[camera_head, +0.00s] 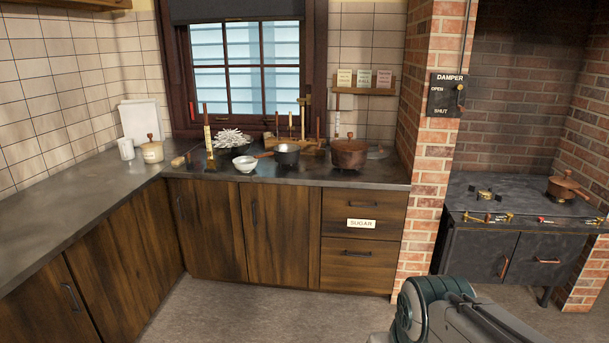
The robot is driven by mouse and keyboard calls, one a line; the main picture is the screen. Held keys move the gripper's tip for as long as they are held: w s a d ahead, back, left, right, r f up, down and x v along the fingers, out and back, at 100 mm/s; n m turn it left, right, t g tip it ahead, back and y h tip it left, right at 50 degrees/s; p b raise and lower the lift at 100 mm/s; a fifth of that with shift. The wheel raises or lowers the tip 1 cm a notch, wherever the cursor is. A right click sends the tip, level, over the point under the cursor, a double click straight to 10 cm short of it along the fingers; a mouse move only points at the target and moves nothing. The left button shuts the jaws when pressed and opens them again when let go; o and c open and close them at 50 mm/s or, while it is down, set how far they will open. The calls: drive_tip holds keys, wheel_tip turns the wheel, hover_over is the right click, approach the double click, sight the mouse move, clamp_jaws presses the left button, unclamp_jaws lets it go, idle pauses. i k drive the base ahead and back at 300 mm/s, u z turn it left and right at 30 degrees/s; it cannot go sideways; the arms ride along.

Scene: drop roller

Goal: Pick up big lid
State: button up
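A large copper-brown pot (349,158) stands on the counter below the window's right side. A brown lid (349,143) with an upright knob sits on top of it and looks like the biggest lid in view. A smaller copper pot (567,192) on the stove at the right also has a lid (567,181) with a knob. A cream jar (152,153) at the left has a small lid with a knob. Part of my arm shows at the lower right, well in front of the counter. My gripper's fingers are not in view.
A dark saucepan (287,154), a white bowl (245,164) and a wooden rack (300,141) with upright tools stand left of the large pot. A brick pillar (427,150) separates counter and stove (525,206). The floor (270,310) before the cabinets is clear.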

sight(349, 145)
drive_tip(key=u, duration=0.1)
drive_tip(key=i, duration=1.6)
drive_tip(key=z, duration=0.2)
drive_tip(key=i, duration=1.6)
drive_tip(key=z, duration=0.35)
